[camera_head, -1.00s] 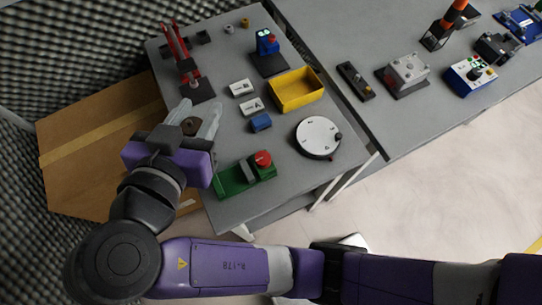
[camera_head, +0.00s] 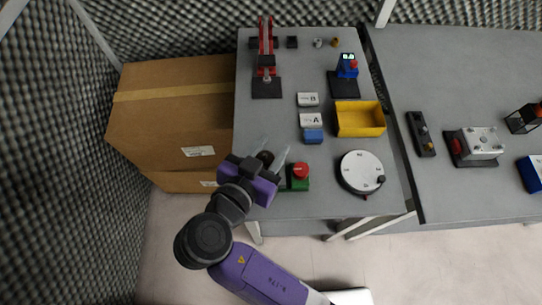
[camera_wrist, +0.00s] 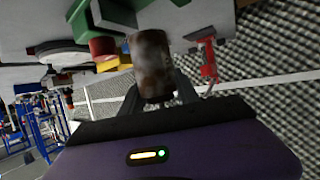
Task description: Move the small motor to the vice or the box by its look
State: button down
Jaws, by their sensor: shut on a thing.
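The small motor (camera_wrist: 152,68) is a short cylinder with a brown, stained surface. My gripper (camera_head: 273,154) is shut on it, near the table's front left corner. In the head view the motor (camera_head: 265,158) is a small dark shape between the pale fingers. A green fixture with a red round top (camera_head: 300,172) is just right of my gripper, partly hidden by it; I cannot tell whether it is the vice. A yellow open box (camera_head: 360,119) stands farther back to the right and looks empty.
A red lever clamp (camera_head: 266,50) stands at the back left. Cards A (camera_head: 311,120) and B (camera_head: 307,99), a blue block (camera_head: 313,137), a white dial (camera_head: 361,172) and a blue device (camera_head: 346,68) share the table. A cardboard carton (camera_head: 180,100) is left.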

aim_at(271, 159)
jog(key=shift+f, duration=2.6)
jog(key=shift+f, duration=0.1)
jog(key=c, duration=0.9)
grip_release()
jog(key=b+v, duration=0.2)
jog(key=v, duration=1)
